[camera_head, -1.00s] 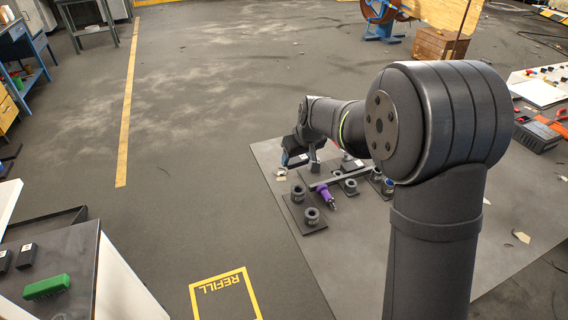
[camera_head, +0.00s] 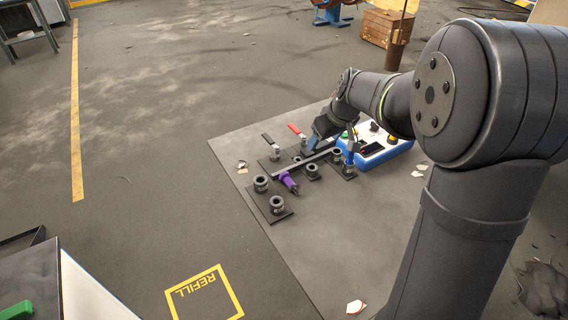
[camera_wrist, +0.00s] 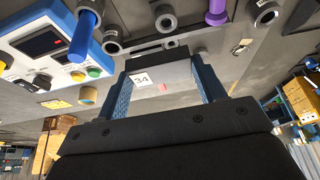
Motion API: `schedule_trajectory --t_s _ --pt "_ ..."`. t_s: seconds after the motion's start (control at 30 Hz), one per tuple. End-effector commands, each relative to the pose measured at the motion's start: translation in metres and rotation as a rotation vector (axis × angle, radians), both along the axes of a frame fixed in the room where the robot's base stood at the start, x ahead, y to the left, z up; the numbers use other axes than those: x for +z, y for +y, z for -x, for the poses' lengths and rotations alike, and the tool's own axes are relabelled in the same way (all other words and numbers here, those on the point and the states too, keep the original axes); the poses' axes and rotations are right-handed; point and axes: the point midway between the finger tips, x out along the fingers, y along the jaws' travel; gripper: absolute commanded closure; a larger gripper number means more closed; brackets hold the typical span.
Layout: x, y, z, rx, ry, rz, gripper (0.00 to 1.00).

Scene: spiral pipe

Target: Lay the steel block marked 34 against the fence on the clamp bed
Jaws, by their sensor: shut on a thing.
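The steel block marked 34 (camera_wrist: 160,79) is between my gripper's two fingers (camera_wrist: 162,88) in the wrist view, with a white 34 label and a small red mark on its face. My gripper (camera_head: 334,143) is shut on it. In the head view my gripper is over the far side of the clamp bed, and the block is hard to make out there. The fence appears to be the long grey bar (camera_head: 303,167) across the bed, just on the near side of my gripper. Whether the block touches the bed or fence, I cannot tell.
A black-handled clamp (camera_head: 269,141) and a red-handled clamp (camera_head: 297,131) stand behind the bar. A purple-handled tool (camera_head: 288,182) and several dark round collars (camera_head: 261,183) lie on the near side. A blue-and-white control box (camera_head: 389,151) stands close on the right.

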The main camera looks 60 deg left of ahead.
Motion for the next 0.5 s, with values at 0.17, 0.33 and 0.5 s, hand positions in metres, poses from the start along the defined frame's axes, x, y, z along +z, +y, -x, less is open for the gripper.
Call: schedule_trajectory --t_s 0.17,0.33,0.5 --pt "-0.018 0.022 0.018 0.004 0.002 0.002 0.72" --pt "-0.042 0.052 0.043 0.004 0.001 0.001 0.72" --pt "-0.06 0.076 0.063 0.002 0.0 0.0 0.72"
